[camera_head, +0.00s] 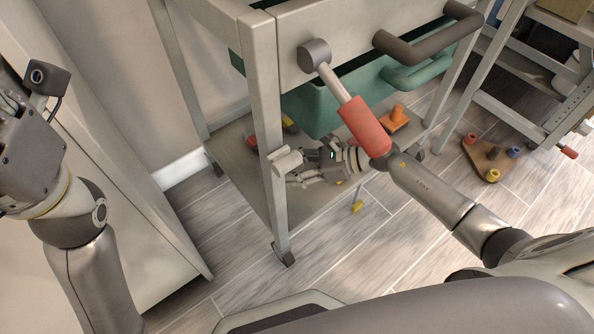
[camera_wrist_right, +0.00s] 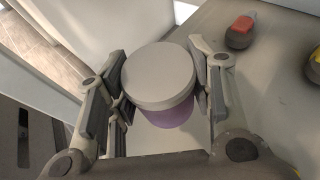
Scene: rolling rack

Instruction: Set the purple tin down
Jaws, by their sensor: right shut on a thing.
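The purple tin (camera_wrist_right: 172,112) has a purple body and a pale grey lid. In the right wrist view it stands between the two fingers of my right gripper (camera_wrist_right: 162,88), which is shut on it. In the head view my right gripper (camera_head: 292,170) reaches in at the rack's lower shelf (camera_head: 235,160), near the front left post. There the tin (camera_head: 288,159) shows mostly as a pale grey piece by the post. The tin is over or on the shelf; whether its base touches is hidden. My left arm is at the far left; its fingers are out of view.
A red-handled lever (camera_head: 365,125) hangs from the rack's front, just above my right wrist. A teal bin (camera_head: 315,105) is above the shelf. A red-topped item (camera_wrist_right: 240,31) and an orange piece (camera_head: 395,119) lie on the shelf. A wooden triangle with pegs (camera_head: 488,158) is at right.

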